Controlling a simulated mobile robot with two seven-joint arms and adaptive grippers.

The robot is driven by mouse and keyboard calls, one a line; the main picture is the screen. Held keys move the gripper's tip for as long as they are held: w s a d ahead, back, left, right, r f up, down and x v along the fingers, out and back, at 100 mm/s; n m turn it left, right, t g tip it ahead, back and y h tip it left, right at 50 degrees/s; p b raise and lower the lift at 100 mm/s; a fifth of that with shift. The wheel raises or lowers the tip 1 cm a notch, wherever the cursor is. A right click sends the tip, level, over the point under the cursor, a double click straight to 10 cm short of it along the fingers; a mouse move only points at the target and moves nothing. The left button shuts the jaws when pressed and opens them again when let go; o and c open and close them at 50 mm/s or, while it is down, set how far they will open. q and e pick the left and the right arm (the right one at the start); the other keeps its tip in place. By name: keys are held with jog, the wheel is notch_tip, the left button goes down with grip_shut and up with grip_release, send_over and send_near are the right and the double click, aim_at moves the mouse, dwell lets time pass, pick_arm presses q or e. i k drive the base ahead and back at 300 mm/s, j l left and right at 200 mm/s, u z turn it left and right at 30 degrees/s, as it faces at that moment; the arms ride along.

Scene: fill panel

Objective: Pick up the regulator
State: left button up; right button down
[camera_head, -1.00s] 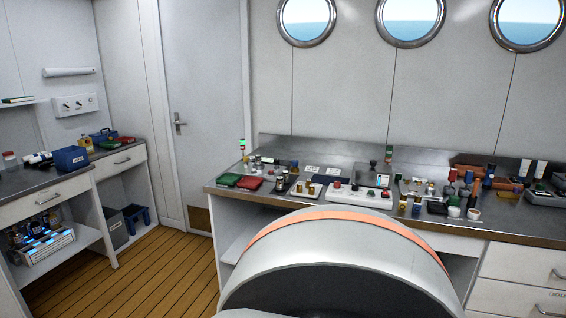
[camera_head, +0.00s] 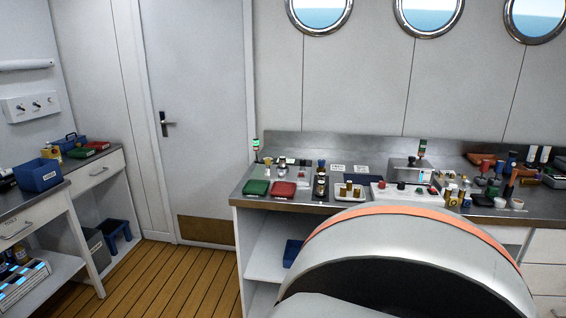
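I cannot single out the regulator for certain among the small items on the steel-topped workbench (camera_head: 255,199). Brass-coloured and dark fittings stand on its left half, including an upright dark and metal fitting (camera_head: 321,184). Brass-coloured pieces (camera_head: 349,188) sit on a small white tray, and more brass-coloured pieces (camera_head: 455,193) stand further right. The items are too small to identify surely. Neither of my grippers shows in the head view.
Green (camera_head: 256,188) and red (camera_head: 283,190) trays lie at the bench's left end. A white panel (camera_head: 392,194) with knobs lies near the middle. A side counter (camera_head: 60,200) with a blue bin (camera_head: 38,174) stands left. The wooden floor (camera_head: 180,275) between is clear.

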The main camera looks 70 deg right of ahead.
aim_at(282, 161)
jog(key=i+z, duration=0.75)
jog(key=i+j+z, duration=0.1)
jog(key=i+z, duration=0.3)
jog(key=i+l+z, duration=0.2)
jog(key=z, duration=0.2)
jog(key=i+l+z, duration=0.15)
jog(key=i+z, duration=0.4)
jog(key=z, duration=0.25)
